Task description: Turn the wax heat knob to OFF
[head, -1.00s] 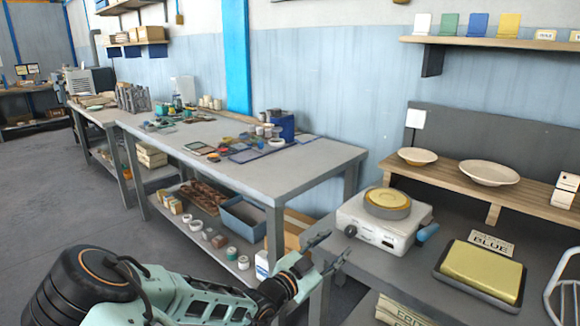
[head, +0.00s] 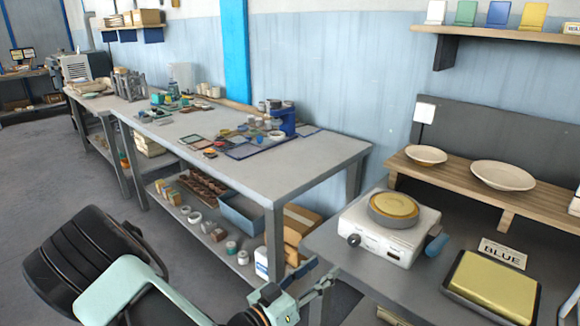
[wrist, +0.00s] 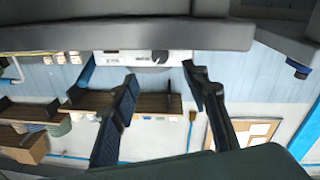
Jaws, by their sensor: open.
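The wax heater is a white box (head: 402,239) with a round pan of yellow wax (head: 394,206) on top, on the dark bench at the right. The black wax heat knob (head: 354,240) is at the left of its front face. The knob also shows in the wrist view (wrist: 160,57), on the heater's pale face. My gripper (head: 322,270) is in front of the bench, left of and below the knob. In the wrist view its open fingers (wrist: 159,76) stand on either side of the knob's line, apart from it and empty. The knob's markings are too small to read.
A blue handle (head: 437,244) sticks out at the heater's right. A yellow block in a dark tray (head: 492,290) and a BLUE sign (head: 503,254) lie farther right. Bowls (head: 503,176) sit on a wooden shelf behind.

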